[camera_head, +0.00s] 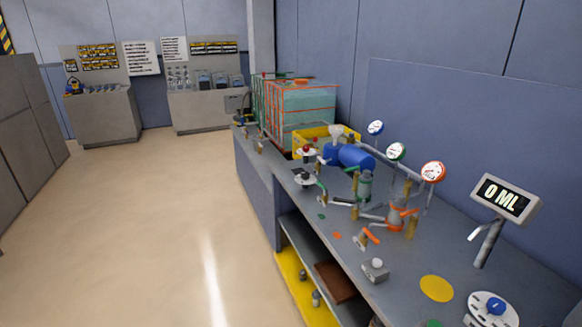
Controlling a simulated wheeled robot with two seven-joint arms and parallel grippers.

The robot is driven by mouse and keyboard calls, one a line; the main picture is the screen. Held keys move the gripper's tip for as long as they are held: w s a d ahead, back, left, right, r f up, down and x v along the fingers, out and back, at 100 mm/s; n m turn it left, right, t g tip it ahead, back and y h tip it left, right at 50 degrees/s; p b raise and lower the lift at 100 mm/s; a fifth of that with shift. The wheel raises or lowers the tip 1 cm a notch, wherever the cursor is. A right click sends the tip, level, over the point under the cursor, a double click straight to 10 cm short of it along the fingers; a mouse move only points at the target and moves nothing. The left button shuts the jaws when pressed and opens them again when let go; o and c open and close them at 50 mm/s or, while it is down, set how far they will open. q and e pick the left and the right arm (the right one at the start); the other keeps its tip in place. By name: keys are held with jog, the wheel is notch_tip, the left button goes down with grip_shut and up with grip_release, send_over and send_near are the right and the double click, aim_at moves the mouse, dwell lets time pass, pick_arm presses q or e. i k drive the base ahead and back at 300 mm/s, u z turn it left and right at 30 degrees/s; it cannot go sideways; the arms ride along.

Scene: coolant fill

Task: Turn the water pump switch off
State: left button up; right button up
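A blue cylindrical pump-like unit (355,156) sits on the grey bench along the right wall, beside a yellow bin. A small grey box with a pale round knob (375,268) stands near the bench's front edge. It looks like a switch, but I cannot tell whether it is the water pump's or how it is set. Another small fitting with a red top (306,150) stands left of the blue unit. It is too small to tell if it is a switch. Neither of my grippers shows in the head view.
The bench (400,295) carries pipes, an orange-handled valve (370,235), several round gauges (432,172), a display reading 0 ML (506,199) and a white disc with a blue centre (492,308). A teal tank (300,105) stands at its far end. The floor (150,230) left of it is clear.

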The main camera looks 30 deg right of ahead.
aim_at(304, 176)
jog(key=i, duration=1.65)
jog(key=z, duration=2.65)
